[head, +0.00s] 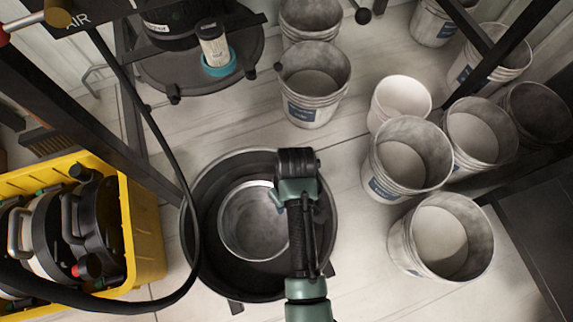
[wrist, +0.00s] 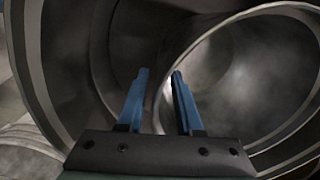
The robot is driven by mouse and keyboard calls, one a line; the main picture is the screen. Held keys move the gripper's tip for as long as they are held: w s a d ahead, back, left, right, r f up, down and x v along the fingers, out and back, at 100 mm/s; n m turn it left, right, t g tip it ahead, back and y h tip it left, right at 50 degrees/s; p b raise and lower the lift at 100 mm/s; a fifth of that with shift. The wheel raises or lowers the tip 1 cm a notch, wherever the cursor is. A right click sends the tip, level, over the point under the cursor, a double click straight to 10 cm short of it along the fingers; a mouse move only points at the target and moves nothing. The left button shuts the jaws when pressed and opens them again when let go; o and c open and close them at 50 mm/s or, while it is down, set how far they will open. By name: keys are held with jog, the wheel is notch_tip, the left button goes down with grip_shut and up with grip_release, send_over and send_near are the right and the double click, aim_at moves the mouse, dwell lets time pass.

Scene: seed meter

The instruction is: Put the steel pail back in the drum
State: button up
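The steel pail (head: 238,222) is inside the dark round drum (head: 208,262), with its open mouth up. Whether its base rests on the drum floor cannot be told. My gripper (head: 277,198) is over the pail's upper right rim in the head view, and my arm hides part of that side. In the wrist view, my gripper's two blue fingers (wrist: 157,85) are apart. The pail (wrist: 255,85) fills the right side, and its near rim runs down between the fingers, with a visible gap. The drum wall (wrist: 60,75) curves on the left.
A yellow crate (head: 146,235) of dark equipment stands left of the drum. A black hose (head: 190,240) loops across the drum's left edge. Several white buckets (head: 405,155) stand at right and back. Dark frame posts (head: 75,120) rise at left. Bare floor (head: 350,245) lies right of the drum.

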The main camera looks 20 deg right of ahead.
notch_tip(320, 180, up, 10)
jog(key=p, duration=0.6)
jog(key=shift+w+d+r, duration=0.15)
jog(key=shift+d, duration=0.25)
